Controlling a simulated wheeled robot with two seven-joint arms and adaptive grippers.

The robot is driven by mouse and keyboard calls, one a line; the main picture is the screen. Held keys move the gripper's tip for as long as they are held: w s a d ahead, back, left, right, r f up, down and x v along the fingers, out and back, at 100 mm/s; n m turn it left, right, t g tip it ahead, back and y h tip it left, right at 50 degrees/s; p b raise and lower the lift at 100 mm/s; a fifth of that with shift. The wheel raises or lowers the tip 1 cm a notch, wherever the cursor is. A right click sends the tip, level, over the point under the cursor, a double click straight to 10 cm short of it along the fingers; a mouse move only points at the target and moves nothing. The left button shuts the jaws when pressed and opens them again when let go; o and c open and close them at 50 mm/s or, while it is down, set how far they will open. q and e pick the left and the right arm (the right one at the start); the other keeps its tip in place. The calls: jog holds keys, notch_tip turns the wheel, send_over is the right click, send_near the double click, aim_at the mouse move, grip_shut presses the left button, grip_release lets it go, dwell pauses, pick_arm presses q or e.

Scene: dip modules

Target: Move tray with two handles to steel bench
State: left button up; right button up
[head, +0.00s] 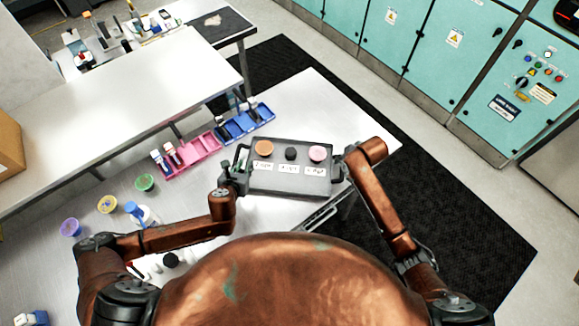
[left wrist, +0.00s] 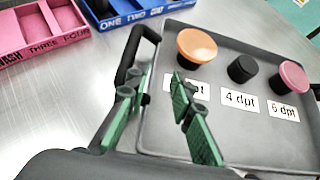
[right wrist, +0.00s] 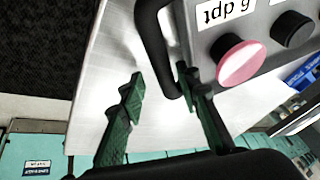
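A dark grey tray (head: 290,181) with two handles rests on or just above a pale metal tabletop (head: 318,112). It carries an orange, a black and a pink round-topped item in a row, with white labels in front. My left gripper (head: 238,172) is at the tray's left handle. In the left wrist view its green fingers (left wrist: 157,80) are apart, near that handle (left wrist: 143,42), one finger overlapping it. My right gripper (head: 343,166) is at the right handle. In the right wrist view its fingers (right wrist: 158,78) are apart, with the handle (right wrist: 151,45) between and beyond the tips.
Pink (head: 192,155) and blue (head: 243,122) racks stand left of the tray. Purple, yellow and green cups and a bottle (head: 140,214) lie further left. A white bench (head: 110,105) stands behind. Teal cabinets (head: 455,65) line the right, past a black mat (head: 440,210).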

pick_arm(q)
jog(key=v, duration=0.5)
jog(key=shift+s+r, duration=0.2)
jog(key=shift+s, duration=0.15)
pick_arm(e)
jog(key=v, duration=1.2)
